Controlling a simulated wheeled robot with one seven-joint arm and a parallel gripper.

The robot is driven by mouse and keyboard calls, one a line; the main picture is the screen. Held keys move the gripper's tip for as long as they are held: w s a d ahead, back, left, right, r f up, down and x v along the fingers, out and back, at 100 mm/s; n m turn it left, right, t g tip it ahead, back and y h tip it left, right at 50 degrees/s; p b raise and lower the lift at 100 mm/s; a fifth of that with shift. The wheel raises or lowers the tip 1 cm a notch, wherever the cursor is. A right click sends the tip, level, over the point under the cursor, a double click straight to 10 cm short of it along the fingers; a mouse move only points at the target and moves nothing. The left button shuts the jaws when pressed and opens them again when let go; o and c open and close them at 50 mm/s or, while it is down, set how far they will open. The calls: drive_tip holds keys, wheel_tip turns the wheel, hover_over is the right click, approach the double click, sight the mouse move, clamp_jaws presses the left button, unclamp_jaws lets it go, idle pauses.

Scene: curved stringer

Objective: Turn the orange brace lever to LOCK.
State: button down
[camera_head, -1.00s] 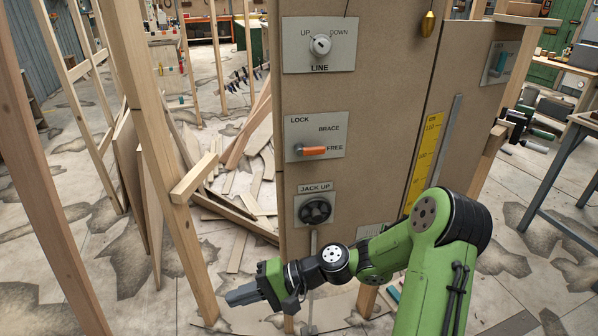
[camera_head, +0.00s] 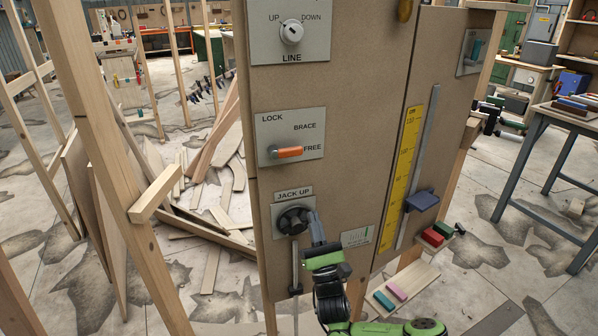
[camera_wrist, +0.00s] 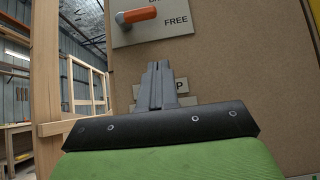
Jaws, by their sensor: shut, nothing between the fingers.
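The orange brace lever (camera_head: 289,152) sits on a grey plate marked LOCK, BRACE and FREE (camera_head: 305,118). It lies about level, its tip pointing right at FREE. My gripper (camera_head: 316,226) is in front of the panel, below the lever and close to the right of the black JACK UP knob (camera_head: 295,220). Its fingers are shut together and point up. In the wrist view the shut fingers (camera_wrist: 158,84) cover part of the JACK UP label, and the lever (camera_wrist: 137,15) shows above them, apart from them.
The LINE knob (camera_head: 291,32) is above the brace plate. A yellow scale (camera_head: 400,165) with a blue slider block (camera_head: 422,200) is to the right. Wooden posts (camera_head: 110,140) stand to the left. The panel face between the brace plate and JACK UP is bare.

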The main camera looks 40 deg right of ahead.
sight(285, 151)
drive_tip(key=x, duration=0.4)
drive_tip(key=s+r+b+x, duration=0.1)
drive_tip(key=x, duration=0.3)
drive_tip(key=a+r+x, duration=0.1)
drive_tip(key=x, duration=0.4)
drive_tip(key=shift+s, duration=0.4)
drive_tip(key=shift+n, duration=0.4)
